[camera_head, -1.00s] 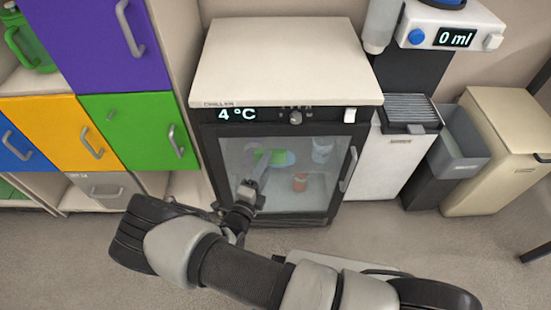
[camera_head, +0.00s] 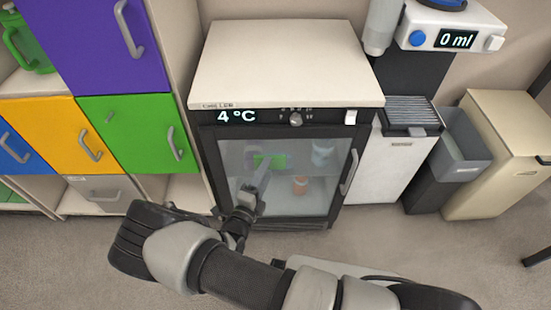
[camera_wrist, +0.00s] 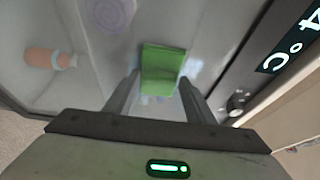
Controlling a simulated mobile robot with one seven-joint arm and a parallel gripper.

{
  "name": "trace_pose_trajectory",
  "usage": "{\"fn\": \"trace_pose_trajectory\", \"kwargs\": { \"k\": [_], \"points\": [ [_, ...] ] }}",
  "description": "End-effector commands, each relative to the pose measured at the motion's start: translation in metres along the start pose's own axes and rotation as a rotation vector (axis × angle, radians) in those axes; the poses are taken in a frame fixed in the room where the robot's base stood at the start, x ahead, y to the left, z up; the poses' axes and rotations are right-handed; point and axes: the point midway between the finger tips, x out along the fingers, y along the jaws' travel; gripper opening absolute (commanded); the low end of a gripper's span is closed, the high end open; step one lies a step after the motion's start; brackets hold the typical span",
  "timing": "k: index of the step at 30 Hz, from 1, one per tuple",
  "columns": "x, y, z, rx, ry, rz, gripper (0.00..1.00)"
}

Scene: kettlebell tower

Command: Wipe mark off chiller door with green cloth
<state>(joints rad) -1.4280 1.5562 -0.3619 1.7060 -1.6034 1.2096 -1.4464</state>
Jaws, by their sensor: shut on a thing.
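The chiller (camera_head: 290,65) stands ahead with its glass door (camera_head: 240,190) shut. The cloth looks to be against the glass, though exact contact is hard to tell.
The door handle (camera_head: 349,172) is at the door's right edge. An orange jar (camera_head: 300,186) and a pale blue container (camera_head: 322,154) show behind the glass. Coloured lockers (camera_head: 135,130) stand left; a grey bin (camera_head: 465,145) stands right. The floor in front is clear.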

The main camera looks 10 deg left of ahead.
Motion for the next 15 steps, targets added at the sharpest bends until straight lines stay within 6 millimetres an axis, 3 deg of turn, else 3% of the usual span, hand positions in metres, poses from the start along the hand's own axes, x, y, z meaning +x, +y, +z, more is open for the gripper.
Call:
{"fn": "trace_pose_trajectory", "kwargs": {
  "k": [1, 3, 15],
  "points": [
    [0.0014, -0.0126, 0.0009, 0.001, -0.001, -0.004, 0.12],
    [0.0019, -0.0158, 0.0008, 0.001, -0.001, -0.005, 0.12],
    [0.0027, -0.0073, 0.0012, 0.001, -0.002, -0.006, 0.12]
  ]
}}
